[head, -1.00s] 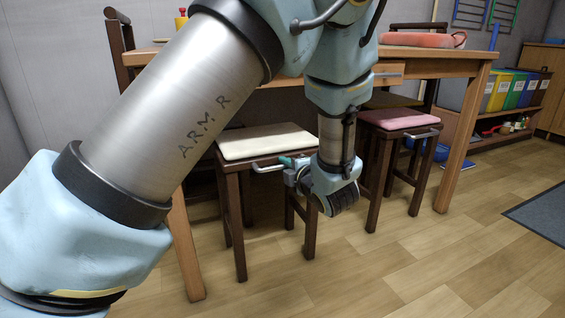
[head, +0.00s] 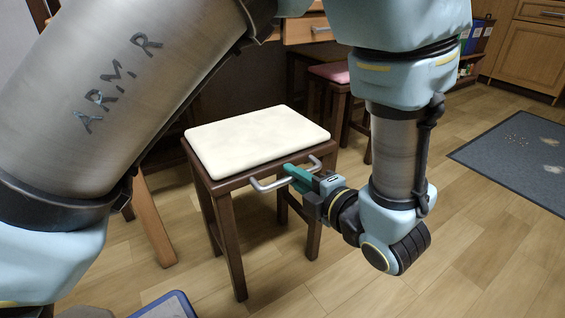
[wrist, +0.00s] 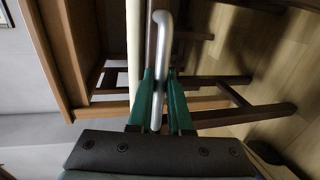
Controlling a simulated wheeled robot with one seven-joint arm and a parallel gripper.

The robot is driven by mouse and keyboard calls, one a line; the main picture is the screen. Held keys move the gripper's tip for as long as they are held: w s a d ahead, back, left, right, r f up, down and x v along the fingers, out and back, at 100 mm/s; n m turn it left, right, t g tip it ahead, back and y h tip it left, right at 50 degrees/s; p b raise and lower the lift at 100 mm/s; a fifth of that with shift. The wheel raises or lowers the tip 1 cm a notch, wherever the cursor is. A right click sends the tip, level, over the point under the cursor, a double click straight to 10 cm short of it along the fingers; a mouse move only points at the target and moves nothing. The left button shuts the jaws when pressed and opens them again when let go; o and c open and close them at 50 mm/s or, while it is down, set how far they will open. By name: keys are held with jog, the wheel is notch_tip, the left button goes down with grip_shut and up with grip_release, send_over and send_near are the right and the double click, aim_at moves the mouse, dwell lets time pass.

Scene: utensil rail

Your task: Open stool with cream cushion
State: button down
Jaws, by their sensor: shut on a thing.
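The stool with the cream cushion (head: 257,140) stands upright on the wood floor, out in front of the table. A grey metal handle (head: 266,186) runs along its front edge. My gripper (head: 295,177) has its green fingers shut on this handle. In the wrist view the handle (wrist: 159,60) passes between the two green fingertips (wrist: 160,95). The stool's rear legs are partly hidden.
A stool with a pink cushion (head: 333,73) stands behind, by the wooden table (head: 300,30). A dark mat (head: 520,155) lies at the right. A blue-edged object (head: 165,306) is at the bottom left. Floor at the front right is clear.

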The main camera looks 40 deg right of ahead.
jog(key=shift+s, duration=0.35)
jog(key=c, duration=0.8)
grip_release()
jog(key=shift+c, duration=0.2)
jog(key=p+v, duration=0.3)
jog(key=v, duration=0.7)
jog(key=shift+s+p, duration=0.35)
